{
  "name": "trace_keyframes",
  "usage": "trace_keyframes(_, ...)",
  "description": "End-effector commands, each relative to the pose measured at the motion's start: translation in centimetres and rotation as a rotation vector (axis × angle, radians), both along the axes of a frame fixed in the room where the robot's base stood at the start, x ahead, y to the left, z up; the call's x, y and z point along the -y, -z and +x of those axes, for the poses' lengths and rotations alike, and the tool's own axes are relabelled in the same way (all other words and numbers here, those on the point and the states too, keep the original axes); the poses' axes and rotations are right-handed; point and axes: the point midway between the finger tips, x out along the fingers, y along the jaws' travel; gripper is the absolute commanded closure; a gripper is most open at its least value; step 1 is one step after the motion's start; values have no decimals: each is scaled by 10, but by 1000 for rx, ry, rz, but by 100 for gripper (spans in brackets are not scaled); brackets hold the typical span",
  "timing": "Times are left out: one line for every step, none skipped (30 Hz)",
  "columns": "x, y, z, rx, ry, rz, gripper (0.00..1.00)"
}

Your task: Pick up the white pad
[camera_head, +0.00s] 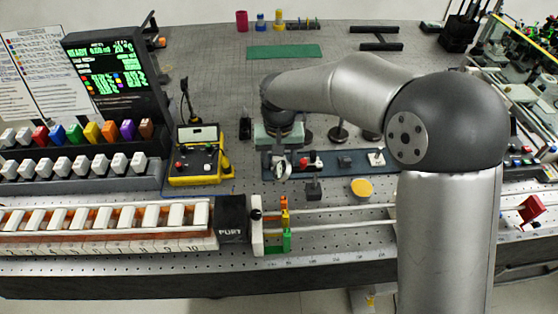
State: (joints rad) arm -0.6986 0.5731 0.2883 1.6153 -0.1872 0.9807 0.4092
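Several white pieces are in view, and I cannot tell which one is the white pad. A white piece (376,157) stands on the dark blue-grey strip right of my gripper. A row of white blocks (175,215) lies in the long numbered tray (110,247) at the front left. White caps (75,165) sit in the lower row of the dark rack. My gripper (280,172) points down over the left part of the strip, beside a small red part (303,162). Its fingers are small and partly hidden, so their opening is unclear.
A yellow control box (195,180) stands left of my gripper. A black block (232,218) with green and orange levers (286,238) and rails is in front. A yellow-orange disc (361,187) lies to the right. A green mat (284,52) lies on open bench behind.

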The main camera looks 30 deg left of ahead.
Motion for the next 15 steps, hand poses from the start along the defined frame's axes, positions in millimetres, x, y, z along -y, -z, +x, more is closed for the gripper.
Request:
trace_keyframes(0,0,0,0,0,0,49)
trace_keyframes(0,0,0,1,0,1,49)
trace_keyframes(0,0,0,1,0,1,49)
trace_keyframes(0,0,0,1,0,1,49)
trace_keyframes(0,0,0,0,0,0,52)
trace_keyframes(0,0,0,0,0,0,63)
trace_keyframes(0,0,0,1,0,1,71)
trace_keyframes(0,0,0,0,0,0,80)
trace_keyframes(0,0,0,0,0,0,82)
trace_keyframes(0,0,0,0,0,0,82)
trace_keyframes(0,0,0,1,0,1,82)
trace_keyframes(0,0,0,1,0,1,83)
trace_keyframes(0,0,0,1,0,1,83)
trace_keyframes(0,0,0,1,0,1,83)
trace_keyframes(0,0,0,1,0,1,83)
